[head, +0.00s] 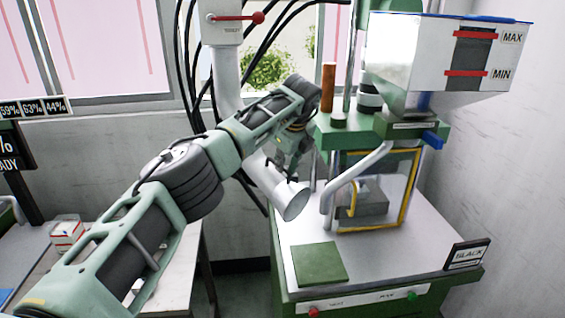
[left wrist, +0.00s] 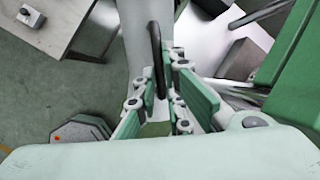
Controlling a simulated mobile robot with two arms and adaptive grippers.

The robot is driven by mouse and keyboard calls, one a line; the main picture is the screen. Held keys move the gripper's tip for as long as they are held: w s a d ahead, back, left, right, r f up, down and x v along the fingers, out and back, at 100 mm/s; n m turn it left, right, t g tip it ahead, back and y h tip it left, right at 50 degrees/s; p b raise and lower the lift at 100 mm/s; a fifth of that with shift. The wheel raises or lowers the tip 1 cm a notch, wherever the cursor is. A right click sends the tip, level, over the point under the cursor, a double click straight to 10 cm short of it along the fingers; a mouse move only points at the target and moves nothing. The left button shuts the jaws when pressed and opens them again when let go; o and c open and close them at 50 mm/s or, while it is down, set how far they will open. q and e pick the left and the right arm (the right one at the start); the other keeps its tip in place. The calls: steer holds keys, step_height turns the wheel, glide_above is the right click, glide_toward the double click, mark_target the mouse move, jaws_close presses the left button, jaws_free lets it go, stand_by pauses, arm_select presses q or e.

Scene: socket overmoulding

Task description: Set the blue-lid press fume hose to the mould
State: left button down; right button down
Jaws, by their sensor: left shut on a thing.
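The press with the blue-lid hopper (head: 420,60) stands at the right. Its mould is a grey block (head: 372,208) behind the yellow-edged guard frame. The fume hose (head: 262,176) is a pale grey pipe that comes down from above and ends in a flared open mouth (head: 291,202), left of the guard and apart from the mould. My left gripper (head: 280,160) is at the hose just above the mouth. In the left wrist view its fingers (left wrist: 160,92) are shut on the black handle (left wrist: 156,50) of the hose (left wrist: 140,30). My right gripper is not in view.
A bent grey pipe (head: 360,172) on the press stands between the hose mouth and the mould. A green pad (head: 319,263) and a BLACK sign (head: 467,255) are on the press table. Black cables hang behind my left arm. A white side table (head: 175,265) stands left.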

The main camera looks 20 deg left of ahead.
arm_select(q)
steer(key=shift+w+r, duration=0.1)
steer(key=c, duration=2.2)
jaws_free()
steer(key=o, duration=0.4)
steer(key=shift+w+f, duration=0.2)
steer(key=shift+w, duration=0.05)
steer(key=shift+c, duration=0.2)
steer(key=shift+s, duration=0.1)
steer(key=shift+s+r, duration=0.1)
steer(key=shift+r, duration=0.15)
steer(key=v, duration=1.1)
steer(key=shift+r, duration=0.3)
